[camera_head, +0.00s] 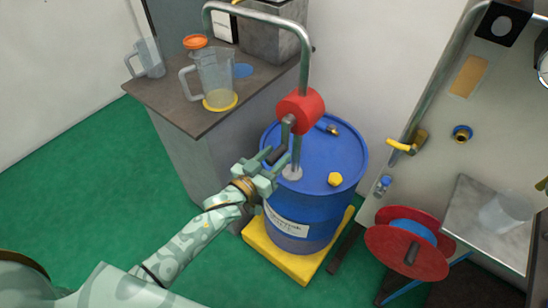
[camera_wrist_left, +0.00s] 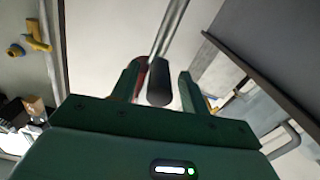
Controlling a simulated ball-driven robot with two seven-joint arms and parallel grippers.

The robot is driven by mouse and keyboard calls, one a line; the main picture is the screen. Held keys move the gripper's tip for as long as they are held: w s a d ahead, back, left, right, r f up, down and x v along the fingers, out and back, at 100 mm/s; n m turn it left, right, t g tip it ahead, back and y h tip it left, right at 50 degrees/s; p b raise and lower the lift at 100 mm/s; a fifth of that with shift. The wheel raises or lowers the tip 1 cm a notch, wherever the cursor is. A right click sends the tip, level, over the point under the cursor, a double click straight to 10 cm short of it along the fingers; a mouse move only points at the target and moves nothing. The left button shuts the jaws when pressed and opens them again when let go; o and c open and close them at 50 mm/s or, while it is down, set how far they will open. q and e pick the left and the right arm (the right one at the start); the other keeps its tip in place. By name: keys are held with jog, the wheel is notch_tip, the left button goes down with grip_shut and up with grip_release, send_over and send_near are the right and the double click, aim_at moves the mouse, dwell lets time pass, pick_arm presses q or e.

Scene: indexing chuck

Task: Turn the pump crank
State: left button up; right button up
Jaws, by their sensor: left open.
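The pump has a red round body (camera_head: 301,108) on a steel riser above the blue drum (camera_head: 345,160). Its grey crank arm (camera_head: 286,132) hangs down from the red body and ends in a black handle (camera_head: 277,154). My left gripper (camera_head: 273,161) is open, with its fingers close around the black handle in the head view. In the left wrist view the handle (camera_wrist_left: 158,88) lies between the two open fingers, with a gap on each side. I cannot tell how deep it sits between them. My right gripper is not in view.
The drum stands on a yellow base (camera_head: 292,262). A steel pipe (camera_head: 304,60) arches from the pump toward a clear jug (camera_head: 216,78) on the dark-topped cabinet (camera_head: 160,97). A red hose reel (camera_head: 385,247) and a pale bench (camera_head: 445,130) stand to the right. Green floor is clear at left.

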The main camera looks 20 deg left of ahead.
pick_arm(q)
grip_shut()
